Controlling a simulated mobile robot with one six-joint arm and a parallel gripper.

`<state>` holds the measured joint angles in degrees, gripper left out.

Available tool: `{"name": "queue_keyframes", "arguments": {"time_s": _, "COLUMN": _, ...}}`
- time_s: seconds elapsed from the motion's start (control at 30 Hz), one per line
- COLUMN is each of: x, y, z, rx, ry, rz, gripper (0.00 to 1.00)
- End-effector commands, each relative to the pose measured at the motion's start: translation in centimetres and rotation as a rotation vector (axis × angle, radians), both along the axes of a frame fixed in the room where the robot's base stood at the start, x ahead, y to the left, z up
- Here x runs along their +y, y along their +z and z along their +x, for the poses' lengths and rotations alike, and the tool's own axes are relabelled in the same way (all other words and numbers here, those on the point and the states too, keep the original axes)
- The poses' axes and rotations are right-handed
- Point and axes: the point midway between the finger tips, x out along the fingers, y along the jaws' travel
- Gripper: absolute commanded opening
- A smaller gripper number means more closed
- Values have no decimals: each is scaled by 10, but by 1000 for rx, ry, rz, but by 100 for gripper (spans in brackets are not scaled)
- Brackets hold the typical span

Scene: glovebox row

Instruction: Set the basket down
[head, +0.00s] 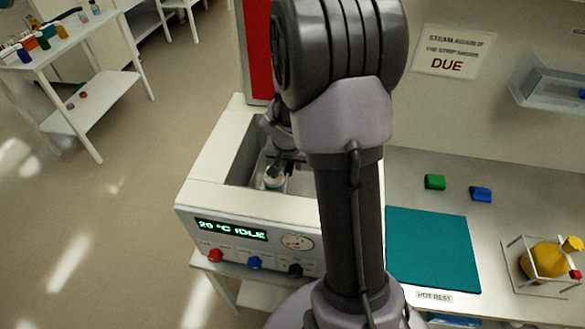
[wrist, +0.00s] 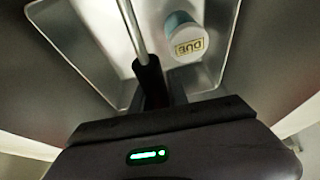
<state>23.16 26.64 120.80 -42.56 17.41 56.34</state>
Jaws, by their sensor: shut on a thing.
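My gripper (head: 287,160) reaches down into the open well of the white bath unit (head: 205,190). In the wrist view my gripper (wrist: 160,92) is shut on the black grip of a thin metal rod (wrist: 132,25), which appears to be the basket's handle. A bottle with a pale lid marked DUE (wrist: 187,42) is beside the rod, inside the metal well (wrist: 95,45). In the head view the bottle (head: 274,181) shows just below my gripper. Whether the basket touches the well floor cannot be told.
The unit's display (head: 231,229) reads 20 °C IDLE. To the right are a teal mat (head: 432,248), green block (head: 434,182), blue block (head: 481,194) and a yellow flask in a wire frame (head: 545,260). A white shelf table (head: 85,50) stands at far left.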

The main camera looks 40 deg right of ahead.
Motion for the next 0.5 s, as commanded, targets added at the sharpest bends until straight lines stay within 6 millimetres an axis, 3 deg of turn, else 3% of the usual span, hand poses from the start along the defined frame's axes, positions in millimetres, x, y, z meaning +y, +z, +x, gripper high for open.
{"name": "queue_keyframes", "arguments": {"time_s": 0.33, "x": 0, "y": -2, "z": 1, "rx": -2, "ry": 0, "rz": -1, "gripper": 0}}
{"name": "queue_keyframes", "arguments": {"time_s": 0.37, "x": 0, "y": -3, "z": 0, "rx": -1, "ry": 0, "rz": -1, "gripper": 22}}
{"name": "queue_keyframes", "arguments": {"time_s": 0.47, "x": 0, "y": -2, "z": 0, "rx": 0, "ry": 1, "rz": -1, "gripper": 41}}
{"name": "queue_keyframes", "arguments": {"time_s": 0.5, "x": 0, "y": -1, "z": 0, "rx": 0, "ry": 1, "rz": -1, "gripper": 42}}
